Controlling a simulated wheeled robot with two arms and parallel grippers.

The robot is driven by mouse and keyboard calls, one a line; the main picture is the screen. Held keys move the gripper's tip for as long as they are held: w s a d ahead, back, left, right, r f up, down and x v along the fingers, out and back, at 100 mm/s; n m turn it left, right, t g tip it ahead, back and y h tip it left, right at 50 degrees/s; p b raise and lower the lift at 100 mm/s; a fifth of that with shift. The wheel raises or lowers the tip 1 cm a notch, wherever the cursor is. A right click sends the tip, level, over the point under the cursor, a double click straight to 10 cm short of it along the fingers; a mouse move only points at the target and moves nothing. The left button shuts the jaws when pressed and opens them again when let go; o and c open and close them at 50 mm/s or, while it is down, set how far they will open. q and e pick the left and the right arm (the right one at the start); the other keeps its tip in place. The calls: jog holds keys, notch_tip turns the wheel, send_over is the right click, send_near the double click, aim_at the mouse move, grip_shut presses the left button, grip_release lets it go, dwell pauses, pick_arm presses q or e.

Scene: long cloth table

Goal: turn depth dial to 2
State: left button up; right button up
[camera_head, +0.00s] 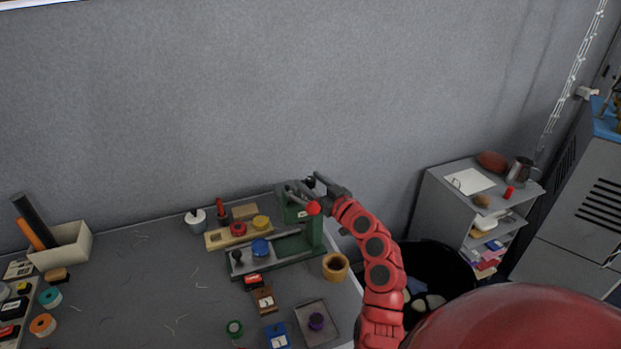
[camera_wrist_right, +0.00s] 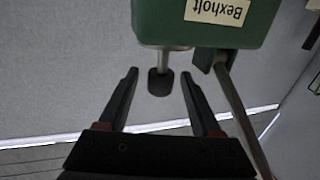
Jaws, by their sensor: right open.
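A green press-like machine (camera_head: 314,232) stands near the back right of the table, with a red ball (camera_head: 313,208) on it. Its green housing with a "Bexholt" label (camera_wrist_right: 235,22) fills the top of the wrist view. A dark knob (camera_wrist_right: 160,84) on a pale shaft sticks out of the housing. My right gripper (camera_head: 312,188) is at the machine's top; in the wrist view its open fingers (camera_wrist_right: 158,76) lie either side of the knob, with gaps on both sides. I cannot tell if this knob is the depth dial; no scale or number shows. My left gripper is out of view.
A wooden tray (camera_head: 215,241) with coloured pieces lies left of the machine. A wooden ring-shaped cup (camera_head: 335,266) stands at its right, near the table edge. Small blocks and a grey tray (camera_head: 302,318) lie in front. The table's middle left is mostly clear.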

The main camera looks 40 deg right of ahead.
jog(key=shift+w, duration=0.25)
grip_shut()
jog(key=n+y+b, duration=0.1)
jog(key=y+b, duration=0.1)
jog(key=b, duration=0.4)
jog(key=f+n+y+b, duration=0.1)
jog(key=y+b, duration=0.1)
jog(key=b, duration=0.3)
jog(key=shift+d+f+n+g+b, duration=0.1)
jog(key=shift+f+n+g+b, duration=0.1)
jog(key=shift+n+g+b, duration=0.15)
jog(key=n+y+b, duration=0.1)
jog(key=b, duration=0.2)
jog(key=n+g+y+b, duration=0.1)
jog(key=y+b, duration=0.1)
jog(key=b, duration=0.1)
jog(key=r+n+g+y+b, duration=0.1)
jog(key=y+b, duration=0.1)
jog(key=b, duration=0.1)
jog(key=shift+n, duration=0.25)
jog(key=shift+r+n+g+y+b, duration=0.15)
jog(key=shift+n+g+y+b, duration=0.65)
jog(key=shift+y+b, duration=0.3)
